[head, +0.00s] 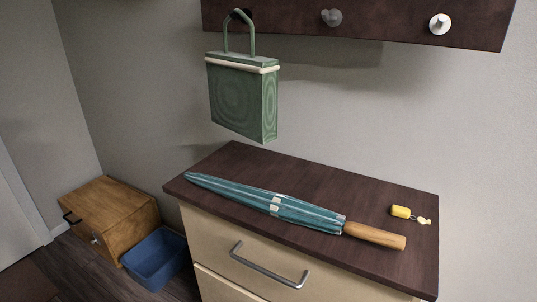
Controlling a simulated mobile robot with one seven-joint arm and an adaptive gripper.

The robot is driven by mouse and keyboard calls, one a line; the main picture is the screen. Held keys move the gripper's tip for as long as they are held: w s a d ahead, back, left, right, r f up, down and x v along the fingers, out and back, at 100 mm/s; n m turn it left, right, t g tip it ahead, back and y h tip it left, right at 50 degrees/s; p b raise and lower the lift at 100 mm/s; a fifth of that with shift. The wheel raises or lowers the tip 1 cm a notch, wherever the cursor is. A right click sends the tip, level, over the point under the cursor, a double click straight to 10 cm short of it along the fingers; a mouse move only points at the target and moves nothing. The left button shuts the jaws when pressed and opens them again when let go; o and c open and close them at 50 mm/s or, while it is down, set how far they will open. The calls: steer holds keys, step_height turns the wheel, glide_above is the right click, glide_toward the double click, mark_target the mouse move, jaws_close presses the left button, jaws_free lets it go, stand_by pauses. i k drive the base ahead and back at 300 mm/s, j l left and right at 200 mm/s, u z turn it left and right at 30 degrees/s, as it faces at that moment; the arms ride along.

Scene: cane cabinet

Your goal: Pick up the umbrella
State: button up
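A closed teal umbrella (265,203) with light stripes and a pale band around its middle lies on its side on the dark brown cabinet top (320,187). Its pointed tip is toward the left. Its light wooden handle (374,235) is toward the right, close to the front edge. The whole umbrella is in plain view. My gripper does not show in the head view.
A yellow keychain (401,211) lies behind the handle. A green bag (243,96) hangs from a peg on the dark wall rack (380,20), above the cabinet's back left. A wooden box (110,212) and blue bin (155,258) stand on the floor at left.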

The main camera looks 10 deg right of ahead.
mark_target(289, 209)
steer(key=z, duration=1.6)
steer(key=u, duration=1.35)
steer(key=i+j+u, duration=0.2)
steer(key=i+j, duration=0.1)
steer(key=i, duration=0.35)
